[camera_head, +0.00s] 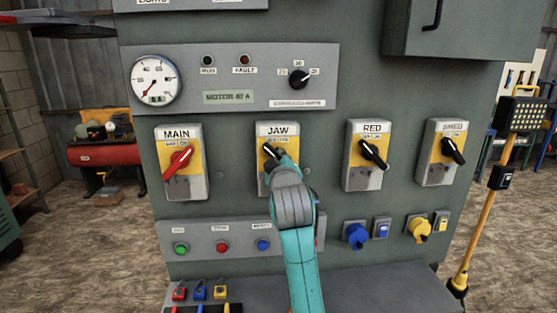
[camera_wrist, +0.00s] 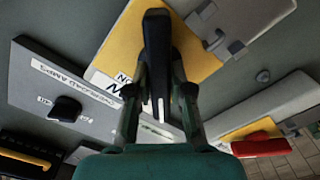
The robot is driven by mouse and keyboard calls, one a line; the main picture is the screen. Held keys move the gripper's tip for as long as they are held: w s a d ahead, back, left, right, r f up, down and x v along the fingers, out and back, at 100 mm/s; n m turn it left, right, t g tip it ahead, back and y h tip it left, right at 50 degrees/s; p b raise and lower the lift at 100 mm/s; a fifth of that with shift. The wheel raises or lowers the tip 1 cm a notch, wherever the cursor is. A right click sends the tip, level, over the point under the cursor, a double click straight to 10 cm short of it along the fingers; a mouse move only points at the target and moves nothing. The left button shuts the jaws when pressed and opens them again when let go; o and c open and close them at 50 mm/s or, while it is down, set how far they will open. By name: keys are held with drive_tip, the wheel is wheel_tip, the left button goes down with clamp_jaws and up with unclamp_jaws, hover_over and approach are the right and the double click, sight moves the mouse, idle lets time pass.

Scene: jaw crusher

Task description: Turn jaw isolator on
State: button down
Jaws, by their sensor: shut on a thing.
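The JAW isolator (camera_head: 263,182) is a grey box with a yellow plate and a black rotary handle (camera_head: 269,150), in the middle of the panel. In the head view the handle's visible end points to the upper left; my gripper (camera_head: 281,161) covers the rest. In the wrist view the black handle (camera_wrist: 157,40) stands between the two fingers of my gripper (camera_wrist: 159,95), on the yellow plate (camera_wrist: 198,55). My gripper is shut on this handle.
The MAIN isolator (camera_head: 166,184) with a red handle is to the left. The RED isolator (camera_head: 354,181) and another black-handled isolator (camera_head: 432,176) are to the right. Push buttons (camera_head: 222,247) and blue and yellow plugs (camera_head: 356,236) sit below. A gauge (camera_head: 154,80) is above left.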

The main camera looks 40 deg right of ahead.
drive_tip(key=m, duration=0.8)
drive_tip(key=shift+d+m, duration=0.1)
drive_tip(key=shift+m, duration=0.2)
drive_tip(key=m, duration=0.4)
drive_tip(key=shift+s+m, duration=0.1)
drive_tip(key=shift+m, duration=0.2)
drive_tip(key=shift+d+m, duration=0.15)
drive_tip(key=shift+m, duration=2.15)
drive_tip(key=c, duration=1)
unclamp_jaws()
drive_tip(key=shift+c, duration=0.2)
